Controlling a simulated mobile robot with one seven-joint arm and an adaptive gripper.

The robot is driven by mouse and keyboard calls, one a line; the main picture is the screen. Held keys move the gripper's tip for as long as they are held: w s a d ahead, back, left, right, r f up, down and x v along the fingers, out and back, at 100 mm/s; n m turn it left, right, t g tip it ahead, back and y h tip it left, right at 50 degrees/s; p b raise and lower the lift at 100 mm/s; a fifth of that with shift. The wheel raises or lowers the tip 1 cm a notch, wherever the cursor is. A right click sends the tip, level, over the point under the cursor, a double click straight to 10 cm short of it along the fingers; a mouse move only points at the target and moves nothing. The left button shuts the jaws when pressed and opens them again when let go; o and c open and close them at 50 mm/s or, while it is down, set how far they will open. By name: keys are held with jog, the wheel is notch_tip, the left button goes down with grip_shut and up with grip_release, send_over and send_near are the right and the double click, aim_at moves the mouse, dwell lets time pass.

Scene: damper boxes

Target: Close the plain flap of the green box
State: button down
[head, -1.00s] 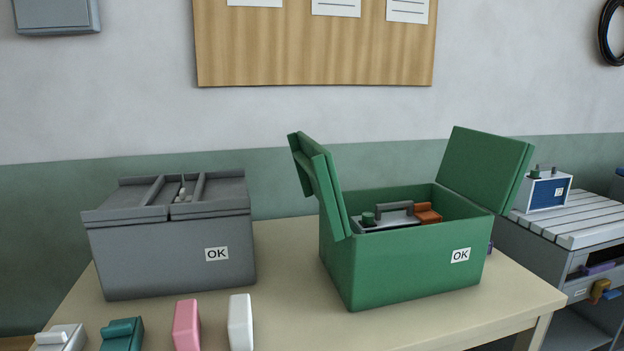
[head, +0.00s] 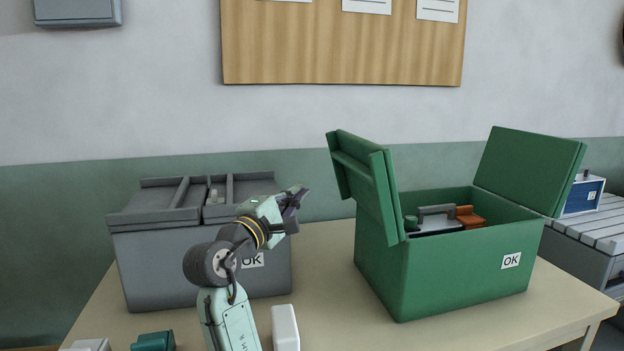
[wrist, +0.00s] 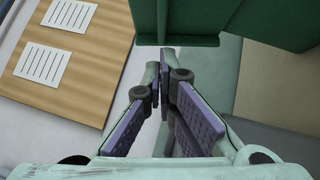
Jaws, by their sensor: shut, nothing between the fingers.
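The green box (head: 455,270) stands on the table with both flaps up. Its right flap (head: 530,165) is plain and leans outward to the right. Its left flap (head: 358,178) has a raised ridge and stands up, tilted left. Inside are a grey-handled unit (head: 437,222) and an orange block (head: 467,217). My gripper (head: 298,197) is shut and empty, left of the left flap and in front of the grey box. In the wrist view its fingertips (wrist: 167,58) point at a green panel (wrist: 185,25), apparently the ridged flap; I cannot tell if they touch.
A closed grey box (head: 160,265) stands on the table (head: 335,285) at left. A white block (head: 285,327) and a teal block (head: 153,341) lie at the front. A blue-and-white case (head: 583,195) sits on a slatted bench (head: 590,232) at right.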

jog(key=p, duration=0.3)
send_near(342, 161)
jog(key=w+a, duration=0.1)
jog(key=w, duration=0.2)
jog(key=shift+w+d+r+p, duration=0.15)
jog(key=shift+d+p, duration=0.05)
jog(key=shift+d, duration=0.3)
jog(key=shift+w+d+r+p, duration=0.15)
jog(key=shift+w+d+p, duration=0.05)
jog(key=shift+d, duration=0.3)
jog(key=shift+w+d+r+p, duration=0.15)
jog(key=shift+d+p, duration=0.05)
jog(key=shift+d, duration=0.3)
jog(key=shift+r, duration=0.2)
